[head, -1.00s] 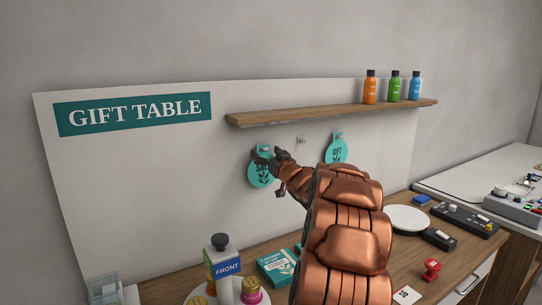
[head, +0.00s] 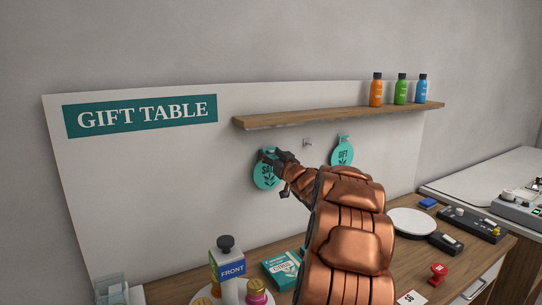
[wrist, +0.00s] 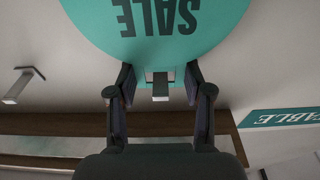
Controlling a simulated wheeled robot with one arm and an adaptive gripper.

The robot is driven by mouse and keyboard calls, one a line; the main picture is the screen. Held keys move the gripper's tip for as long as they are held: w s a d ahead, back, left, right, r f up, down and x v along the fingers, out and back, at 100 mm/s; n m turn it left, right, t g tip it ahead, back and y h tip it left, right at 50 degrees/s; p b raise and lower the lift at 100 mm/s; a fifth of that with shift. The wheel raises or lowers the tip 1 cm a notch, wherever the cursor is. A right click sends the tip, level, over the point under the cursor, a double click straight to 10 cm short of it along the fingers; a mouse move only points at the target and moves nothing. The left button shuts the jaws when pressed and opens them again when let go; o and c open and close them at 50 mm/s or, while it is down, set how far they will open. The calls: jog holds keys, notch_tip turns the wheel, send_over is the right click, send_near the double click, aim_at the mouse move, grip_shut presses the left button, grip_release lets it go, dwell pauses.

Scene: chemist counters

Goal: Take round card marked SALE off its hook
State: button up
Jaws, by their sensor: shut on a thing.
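The round teal card marked SALE (head: 266,176) hangs against the white board, left of the bare hook. In the wrist view the card (wrist: 160,22) appears upside down, its lettering clear. My gripper (head: 273,156) is at the card's top. In the wrist view my gripper's fingers (wrist: 160,84) lie on both sides of the card's narrow top tab, shut on it. A small grey hook end (wrist: 160,92) shows at the tab between the fingers. Whether the tab is clear of the hook cannot be told.
A teal GIFT card (head: 342,153) hangs to the right, with an empty hook (head: 308,142) between. A wooden shelf (head: 330,114) with three bottles juts out just above. The counter below holds boxes, bottles and a white round plate (head: 411,222).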

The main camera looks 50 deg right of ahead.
jog(key=shift+c, duration=0.7)
jog(key=shift+r+p, duration=0.45)
jog(key=shift+p, duration=0.3)
jog(key=shift+s, duration=0.2)
dwell(0.4)
jog(key=shift+r+v, duration=0.15)
jog(key=shift+v, duration=0.8)
jog(key=shift+r+v, duration=0.15)
jog(key=shift+v, duration=0.8)
